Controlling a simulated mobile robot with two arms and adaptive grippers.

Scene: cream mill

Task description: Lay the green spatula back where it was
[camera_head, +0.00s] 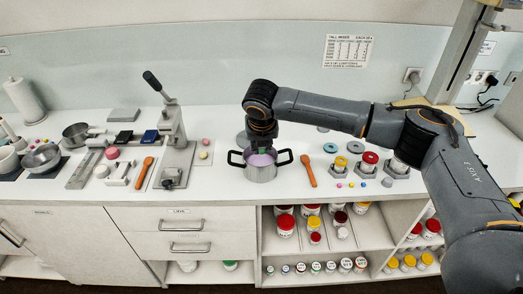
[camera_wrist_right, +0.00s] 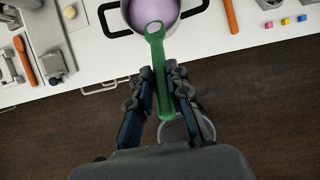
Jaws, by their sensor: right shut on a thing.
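The green spatula (camera_wrist_right: 158,52) is between the fingers of my right gripper (camera_wrist_right: 162,78) in the right wrist view, with its ring-shaped end over the pot's near rim. The pot (camera_head: 260,174) is dark-handled and metallic and holds a purple mass; it also shows in the right wrist view (camera_wrist_right: 116,33). My left gripper is not in view.
An orange spatula (camera_head: 308,171) lies right of the pot; another (camera_head: 144,172) lies left of the lever press (camera_head: 176,145). Several ringed weights or jars (camera_head: 370,158) and small coloured cubes stand at the right. Bare counter (camera_head: 218,185) shows between press and pot.

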